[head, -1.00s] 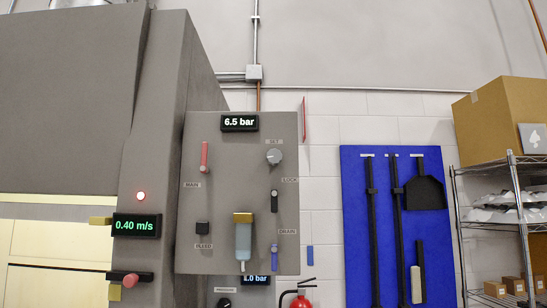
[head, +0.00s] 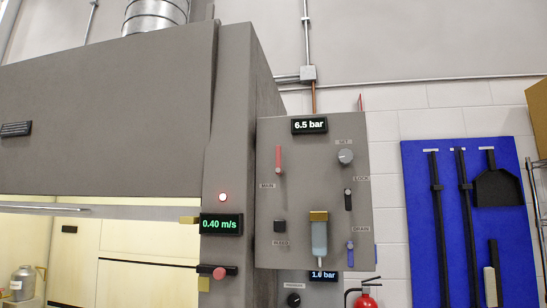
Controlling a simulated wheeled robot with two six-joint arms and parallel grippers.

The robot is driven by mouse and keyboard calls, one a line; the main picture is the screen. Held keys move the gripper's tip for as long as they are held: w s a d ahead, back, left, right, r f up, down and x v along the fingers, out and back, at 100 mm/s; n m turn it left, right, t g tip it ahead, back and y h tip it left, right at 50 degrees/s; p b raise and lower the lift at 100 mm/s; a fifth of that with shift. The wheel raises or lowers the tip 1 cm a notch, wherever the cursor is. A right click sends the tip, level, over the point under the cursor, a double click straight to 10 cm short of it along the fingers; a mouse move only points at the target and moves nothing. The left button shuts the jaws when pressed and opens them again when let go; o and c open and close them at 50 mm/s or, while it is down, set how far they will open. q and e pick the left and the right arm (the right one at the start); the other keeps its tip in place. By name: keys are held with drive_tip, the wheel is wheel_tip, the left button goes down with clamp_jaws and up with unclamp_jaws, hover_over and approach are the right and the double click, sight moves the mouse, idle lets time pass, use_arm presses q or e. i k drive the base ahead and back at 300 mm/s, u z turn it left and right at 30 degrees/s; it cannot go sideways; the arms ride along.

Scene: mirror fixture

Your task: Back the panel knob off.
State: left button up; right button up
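A grey panel (head: 300,200) on the side of the large grey cabinet carries a round grey knob (head: 345,156) at its upper right, under a label that reads SET. A display (head: 310,125) at the panel's top reads 6.5 bar. A second, dark round knob (head: 294,300) sits below the panel, beside a display (head: 323,275) that seems to read 1.0 bar. I cannot tell from the view which one the task's name means. Neither of my grippers is in view.
The panel also has a red MAIN lever (head: 279,159), a LOCK lever (head: 348,199), a blue DRAIN lever (head: 350,252) and a filter bowl (head: 319,238). A red extinguisher (head: 366,300) stands below right. A blue tool board (head: 420,220) hangs on the wall.

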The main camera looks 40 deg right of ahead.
sight(345, 156)
drive_tip(key=u, duration=0.55)
drive_tip(key=i, duration=2.9)
drive_tip(key=z, duration=4.55)
drive_tip(key=i, duration=1)
drive_tip(key=z, duration=0.05)
